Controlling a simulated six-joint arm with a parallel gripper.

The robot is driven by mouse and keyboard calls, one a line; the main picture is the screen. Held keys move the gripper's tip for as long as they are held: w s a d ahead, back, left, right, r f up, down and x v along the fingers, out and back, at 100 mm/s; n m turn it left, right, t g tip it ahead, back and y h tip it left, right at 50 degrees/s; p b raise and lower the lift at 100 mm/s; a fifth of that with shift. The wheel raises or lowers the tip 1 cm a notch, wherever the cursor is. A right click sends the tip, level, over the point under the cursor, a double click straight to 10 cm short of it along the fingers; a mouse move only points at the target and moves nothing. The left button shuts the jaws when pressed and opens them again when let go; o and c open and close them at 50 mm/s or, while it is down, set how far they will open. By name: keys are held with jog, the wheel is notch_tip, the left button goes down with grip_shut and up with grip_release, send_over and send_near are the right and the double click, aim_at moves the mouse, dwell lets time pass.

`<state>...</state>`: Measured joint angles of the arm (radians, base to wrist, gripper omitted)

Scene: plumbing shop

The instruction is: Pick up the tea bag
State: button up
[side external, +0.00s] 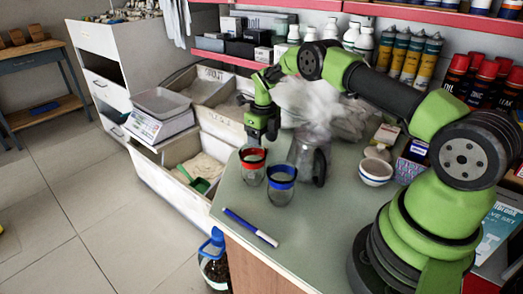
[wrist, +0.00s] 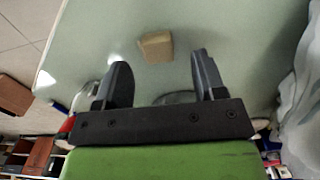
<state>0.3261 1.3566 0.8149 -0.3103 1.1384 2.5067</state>
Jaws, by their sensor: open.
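A small tan, block-like thing, which looks like the tea bag (wrist: 156,46), lies on the pale green counter (wrist: 240,35) in the wrist view. It shows just beyond the gap between my fingertips, apart from them. My gripper (wrist: 162,60) is open with nothing between its dark fingers. In the side view my gripper (side external: 262,134) points down over the far part of the counter, behind the red-rimmed glass (side external: 252,173). I cannot make out the tea bag in the side view.
A blue-rimmed glass (side external: 281,189) and a clear jug (side external: 306,160) stand close to my gripper. White bowls (side external: 375,172) stand to the right, and a blue-and-white marker (side external: 250,227) lies in front. Crumpled clear plastic (side external: 310,100) is behind. The counter's left edge is near.

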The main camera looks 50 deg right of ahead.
notch_tip(320, 180, down, 2)
jog(key=shift+f, duration=0.1)
jog(key=shift+c, duration=0.2)
jog(key=c, duration=1)
